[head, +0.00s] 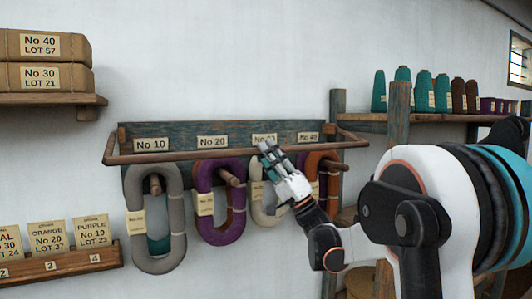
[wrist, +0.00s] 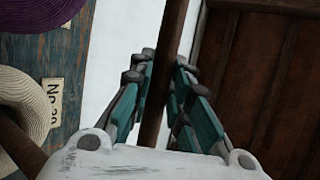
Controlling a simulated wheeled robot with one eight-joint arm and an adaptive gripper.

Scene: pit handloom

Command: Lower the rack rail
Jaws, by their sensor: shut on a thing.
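The rack rail (head: 190,155) is a brown wooden bar. It runs across the front of the blue-grey rack board (head: 180,131), with short end arms at both sides. It stands at about label height, above the hanging hanks. My gripper (head: 267,152) is at the rail right of its middle, near the third label. In the wrist view the rail (wrist: 165,50) runs between the two teal fingers of my gripper (wrist: 160,75), which are shut on it. My fingers partly hide the third label and the rail there.
Grey (head: 138,215), purple (head: 222,180), cream (head: 258,195) and orange (head: 330,180) hanks hang on pegs below the rail. A shelf with cones (head: 421,92) is at right. Wrapped packages (head: 45,77) sit on the upper left shelf. A card rack (head: 60,265) is lower left.

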